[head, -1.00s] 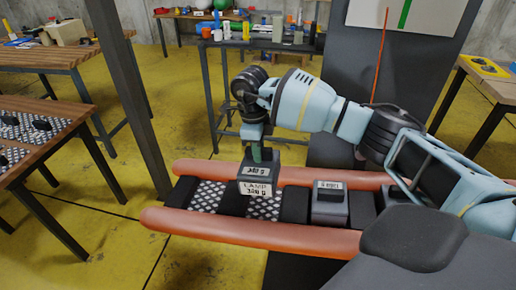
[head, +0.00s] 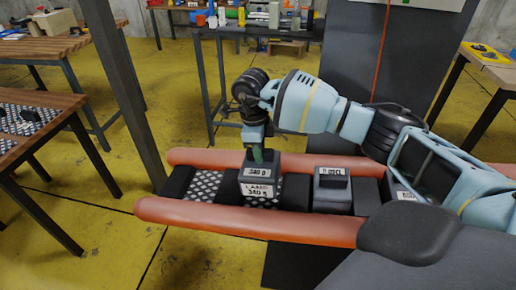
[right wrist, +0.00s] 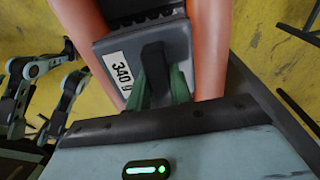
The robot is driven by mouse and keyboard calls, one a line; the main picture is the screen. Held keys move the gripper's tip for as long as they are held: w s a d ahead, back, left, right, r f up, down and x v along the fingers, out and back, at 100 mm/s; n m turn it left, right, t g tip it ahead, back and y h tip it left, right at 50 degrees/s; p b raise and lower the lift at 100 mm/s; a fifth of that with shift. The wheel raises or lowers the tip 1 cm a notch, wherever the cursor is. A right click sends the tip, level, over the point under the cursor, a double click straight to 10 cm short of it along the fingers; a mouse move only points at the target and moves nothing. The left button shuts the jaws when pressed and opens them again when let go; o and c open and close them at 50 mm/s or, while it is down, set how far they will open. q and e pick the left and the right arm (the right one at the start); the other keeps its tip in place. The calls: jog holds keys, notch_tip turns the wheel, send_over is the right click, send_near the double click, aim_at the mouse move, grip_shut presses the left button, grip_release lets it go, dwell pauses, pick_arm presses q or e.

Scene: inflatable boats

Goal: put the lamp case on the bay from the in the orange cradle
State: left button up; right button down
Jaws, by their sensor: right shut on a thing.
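The lamp case (head: 258,190) is a dark grey box with white labels reading LAMP and 340 g. My right gripper (head: 258,156) is shut on the handle on top of it, and the case hangs upright below the gripper. In the right wrist view the green fingers (right wrist: 160,88) close around the dark handle of the case (right wrist: 120,45). The orange cradle (head: 230,220) has two long orange tubes with black dividers and perforated bays (head: 205,185) between them. The case is over or in a bay; I cannot tell whether it touches the floor. My left gripper is not in view.
Another dark labelled case (head: 332,192) sits in the cradle to the right, with a further one (head: 403,192) partly behind my arm. A dark post (head: 132,90) stands at left. Wooden tables (head: 40,110) stand at left, and a cluttered bench (head: 250,32) stands behind.

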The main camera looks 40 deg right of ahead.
jog(key=shift+d+f+b, duration=0.1)
jog(key=shift+f+b, duration=0.3)
jog(key=shift+f, duration=0.65)
jog(key=shift+s+d+f+b, duration=0.15)
jog(key=shift+f+b, duration=0.4)
jog(key=shift+f, duration=0.95)
jog(key=c, duration=1.2)
grip_release()
jog(key=shift+o, duration=0.2)
jog(key=shift+w+a+r+p, duration=0.15)
jog(key=shift+a+r+p, duration=0.05)
jog(key=shift+r, duration=1.8)
jog(key=shift+w+a+r+p, duration=0.1)
jog(key=shift+a+r+p, duration=0.05)
jog(key=shift+r, duration=1.8)
